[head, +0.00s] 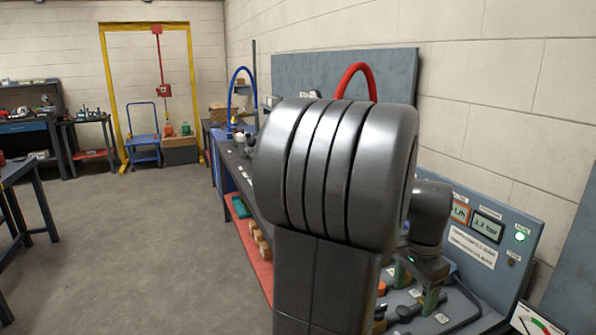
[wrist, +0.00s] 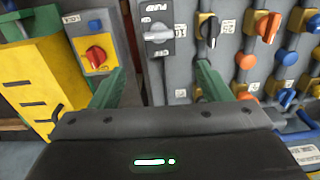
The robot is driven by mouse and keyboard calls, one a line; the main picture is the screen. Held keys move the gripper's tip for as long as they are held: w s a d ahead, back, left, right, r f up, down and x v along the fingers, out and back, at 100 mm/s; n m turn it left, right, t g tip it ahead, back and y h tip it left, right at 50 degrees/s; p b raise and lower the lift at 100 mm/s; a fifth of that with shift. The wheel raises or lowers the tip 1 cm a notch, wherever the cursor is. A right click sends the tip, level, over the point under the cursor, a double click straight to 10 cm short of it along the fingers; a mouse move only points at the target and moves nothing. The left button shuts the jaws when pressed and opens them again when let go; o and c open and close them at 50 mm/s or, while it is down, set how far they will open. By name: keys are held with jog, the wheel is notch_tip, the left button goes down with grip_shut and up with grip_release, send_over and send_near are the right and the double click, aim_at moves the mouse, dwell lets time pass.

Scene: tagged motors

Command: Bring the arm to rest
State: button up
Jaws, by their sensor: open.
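My gripper (wrist: 160,78) is open in the wrist view, its two green fingers spread apart with nothing between them. Beyond the fingers is a grey panel (wrist: 185,78) with knobs and switches; I cannot tell whether a fingertip touches it. In the head view my gripper (head: 417,288) is low at the right, partly behind my own arm (head: 330,180). My arm fills the middle of that view and hides much of the bench.
A sloped console (head: 515,240) with small displays and a green light stands beside my gripper at right. A long workbench (head: 235,175) runs along the wall behind my arm. The wrist view shows a yellow box (wrist: 35,80) at left. Open floor (head: 140,250) lies left.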

notch_tip(320, 180, down, 14)
jog(key=shift+s+f, duration=0.1)
jog(key=shift+n, duration=1.2)
jog(key=n, duration=1.1)
jog(key=shift+n+p, duration=0.4)
jog(key=shift+n, duration=1.9)
jog(key=shift+r, duration=0.2)
